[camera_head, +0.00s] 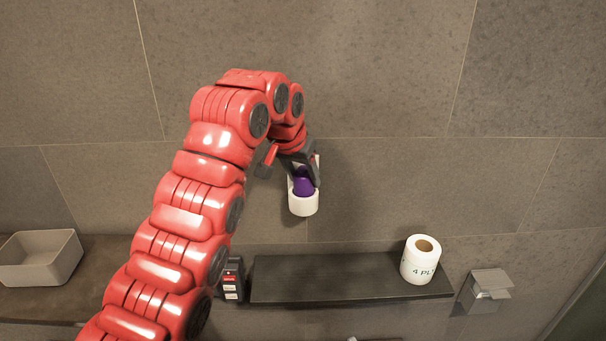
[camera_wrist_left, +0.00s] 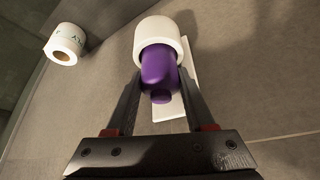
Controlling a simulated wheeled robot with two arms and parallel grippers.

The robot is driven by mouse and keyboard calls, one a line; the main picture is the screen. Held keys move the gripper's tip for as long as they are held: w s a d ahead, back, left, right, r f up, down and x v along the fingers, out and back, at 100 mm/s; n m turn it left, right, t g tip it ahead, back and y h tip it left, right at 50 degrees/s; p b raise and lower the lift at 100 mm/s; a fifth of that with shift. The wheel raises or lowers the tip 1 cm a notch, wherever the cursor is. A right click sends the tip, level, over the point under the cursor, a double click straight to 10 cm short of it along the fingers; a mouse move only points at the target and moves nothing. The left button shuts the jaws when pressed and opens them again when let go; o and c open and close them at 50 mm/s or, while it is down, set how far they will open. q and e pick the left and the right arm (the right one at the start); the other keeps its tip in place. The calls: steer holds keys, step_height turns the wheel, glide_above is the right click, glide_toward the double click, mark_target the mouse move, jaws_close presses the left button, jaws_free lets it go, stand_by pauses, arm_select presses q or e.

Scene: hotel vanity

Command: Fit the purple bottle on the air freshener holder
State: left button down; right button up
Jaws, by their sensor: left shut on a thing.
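The purple bottle (camera_head: 304,184) is at the white air freshener holder (camera_head: 303,206) on the tiled wall. In the left wrist view the bottle (camera_wrist_left: 158,72) has one end inside the round cup of the holder (camera_wrist_left: 161,30), and its narrower end points toward my gripper. My left gripper (camera_head: 302,168) is shut on the bottle; its two dark fingers (camera_wrist_left: 156,100) lie on either side of it. How deep the bottle sits in the cup is hidden. My right gripper is in neither view.
A dark shelf (camera_head: 330,278) runs below the holder, with a toilet paper roll (camera_head: 421,262) at its right end. A black box (camera_head: 231,280) stands at its left. A grey basin (camera_head: 38,258) is far left, and a metal wall fixture (camera_head: 486,290) is at right.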

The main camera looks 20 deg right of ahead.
arm_select(q)
steer(key=shift+f, duration=0.2)
steer(key=c, duration=0.6)
jaws_free()
steer(key=o, duration=0.4)
steer(key=shift+s+d+r, duration=0.1)
steer(key=shift+r, duration=0.1)
